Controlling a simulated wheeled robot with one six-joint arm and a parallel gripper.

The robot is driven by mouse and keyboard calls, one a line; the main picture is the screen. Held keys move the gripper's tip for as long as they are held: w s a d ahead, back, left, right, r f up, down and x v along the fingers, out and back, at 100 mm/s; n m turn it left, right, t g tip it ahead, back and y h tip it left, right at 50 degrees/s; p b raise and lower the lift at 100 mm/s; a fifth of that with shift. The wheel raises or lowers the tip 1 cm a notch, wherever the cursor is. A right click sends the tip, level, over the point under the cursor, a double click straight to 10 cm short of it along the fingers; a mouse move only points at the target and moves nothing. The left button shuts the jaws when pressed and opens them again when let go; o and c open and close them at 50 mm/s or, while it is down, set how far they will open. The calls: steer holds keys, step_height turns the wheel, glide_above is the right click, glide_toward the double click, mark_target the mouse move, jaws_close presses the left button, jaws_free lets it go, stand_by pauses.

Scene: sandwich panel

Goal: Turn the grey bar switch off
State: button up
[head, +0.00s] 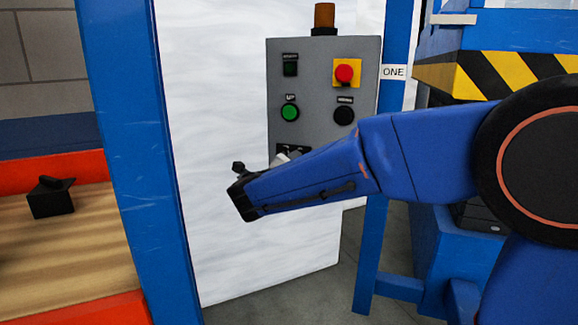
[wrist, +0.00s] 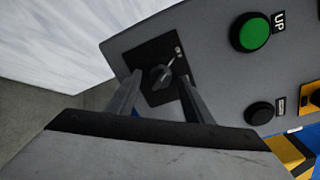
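The grey bar switch (wrist: 161,76) sits on a black square plate on the grey control panel (head: 325,85). In the wrist view its small bar is tilted, with a pale line pointing toward the upper right of the plate. My gripper (wrist: 159,84) is open, with one finger on each side of the switch in the picture. I cannot tell whether a finger touches it. In the head view my blue arm and gripper (head: 281,158) reach the lower left of the panel and cover most of the switch plate.
Above the switch is a green UP button (head: 289,112), with a black button (head: 343,115) to its right and a red emergency button (head: 344,73) higher up. An amber lamp (head: 324,17) tops the panel. Blue posts (head: 140,110) stand on both sides.

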steer(key=v, duration=1.2)
steer(key=shift+d, duration=0.1)
steer(key=s+d+f+m+g+h, duration=0.1)
steer(key=s+d+f+m+g, duration=0.1)
steer(key=d+m, duration=0.35)
steer(key=s+d+f+m+g, duration=0.2)
steer(key=d+m+g, duration=0.1)
steer(key=d, duration=0.6)
steer(key=s+d+f+m+g+h, duration=0.1)
steer(key=s+d+f+m+g, duration=0.1)
steer(key=d+m, duration=0.4)
steer(key=s+d+f+m+g+y, duration=0.2)
steer(key=s+d+f+m+g, duration=0.3)
steer(key=s+d+m, duration=0.55)
steer(key=s+f+m+y, duration=0.3)
steer(key=s+m, duration=0.4)
steer(key=m, duration=0.2)
steer(key=s+f+m+y, duration=0.2)
steer(key=s+f+m, duration=0.2)
steer(key=s+m, duration=0.3)
steer(key=m, duration=0.2)
steer(key=shift+s+a+f+m+t+y, duration=0.25)
steer(key=shift+s+f+m+t+y, duration=0.05)
steer(key=shift+s+y, duration=0.1)
